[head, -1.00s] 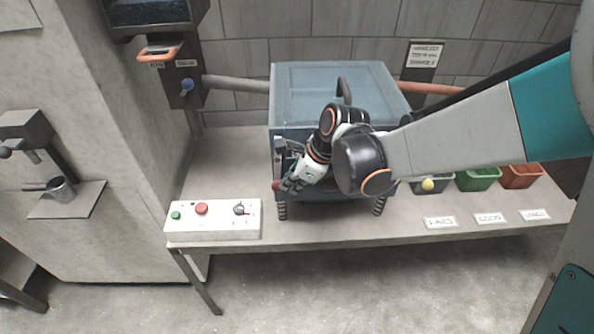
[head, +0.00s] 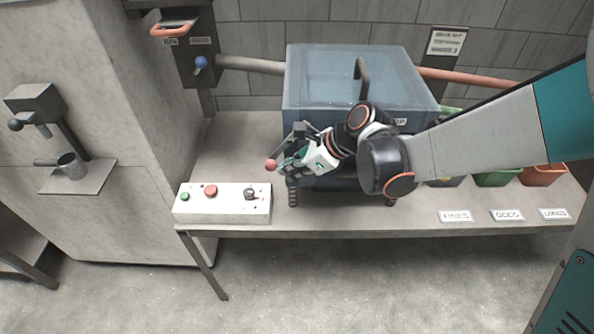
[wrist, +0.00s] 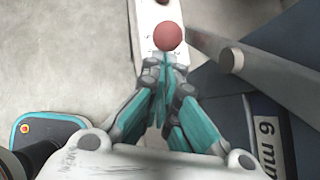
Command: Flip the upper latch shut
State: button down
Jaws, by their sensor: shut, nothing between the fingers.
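The blue-grey box (head: 345,85) stands on the bench with a dark latch (head: 300,130) at its front left corner. A red ball knob (head: 271,164) stands out to the left at the latch. My gripper (head: 285,168) is shut and empty beside this knob, reaching in from the right. In the wrist view my teal fingertips (wrist: 164,68) are together, just short of a red ball (wrist: 169,36), which looks like the same knob. A grey bar (wrist: 275,75) with a round end pin lies right of the fingers. Whether fingers touch the knob cannot be told. My wrist partly hides the box front.
A white control panel (head: 225,212) with green and red buttons sits on the bench at front left. Green (head: 497,179) and orange (head: 542,175) bins stand at the right. A pipe (head: 250,64) enters the box from the left.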

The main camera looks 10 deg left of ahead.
aim_at(271, 168)
jog(key=a, duration=0.1)
jog(key=a+y, duration=0.1)
jog(key=s+a, duration=0.1)
jog(key=shift+r+b, duration=0.35)
jog(key=shift+r, duration=0.05)
jog(key=shift+a+r, duration=0.4)
jog(key=shift+a, duration=0.05)
jog(key=shift+s+a, duration=0.1)
dwell(1.2)
jog(key=shift+d+f, duration=0.2)
jog(key=d+f, duration=0.1)
jog(key=d, duration=1.1)
jog(key=shift+s+d+p, duration=0.2)
jog(key=shift+d+p, duration=0.1)
jog(key=shift+d, duration=0.05)
